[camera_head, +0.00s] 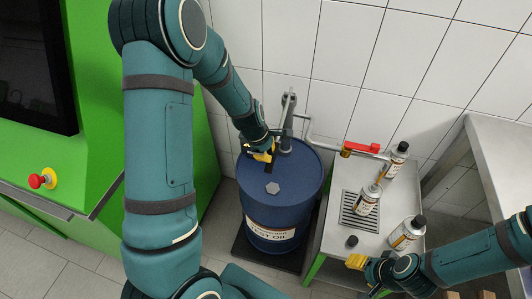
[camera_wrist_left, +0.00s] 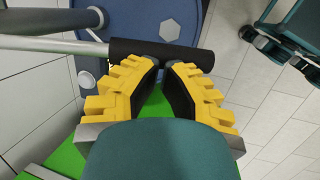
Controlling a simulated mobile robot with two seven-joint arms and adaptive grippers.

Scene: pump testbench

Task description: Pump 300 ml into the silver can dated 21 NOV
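A blue drum (camera_head: 285,200) with a pump (camera_head: 288,125) on top stands at centre. My left gripper (camera_head: 264,154) is above its lid, at the pump's black handle grip (camera_wrist_left: 160,52). In the left wrist view, its yellow fingers (camera_wrist_left: 163,66) reach the grip with their tips slightly apart; whether they clamp it is unclear. One silver can (camera_head: 367,199) stands on the bench grate and seems uncapped. Two black-capped cans stand behind (camera_head: 396,160) and in front (camera_head: 405,235). Dates are unreadable. My right gripper (camera_head: 357,262) is by the bench's front edge; its finger state is unclear.
A small black cap (camera_head: 352,241) rests near the bench front. A green machine (camera_head: 85,130) with a red button (camera_head: 42,178) stands left; a grey table (camera_head: 505,165) right.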

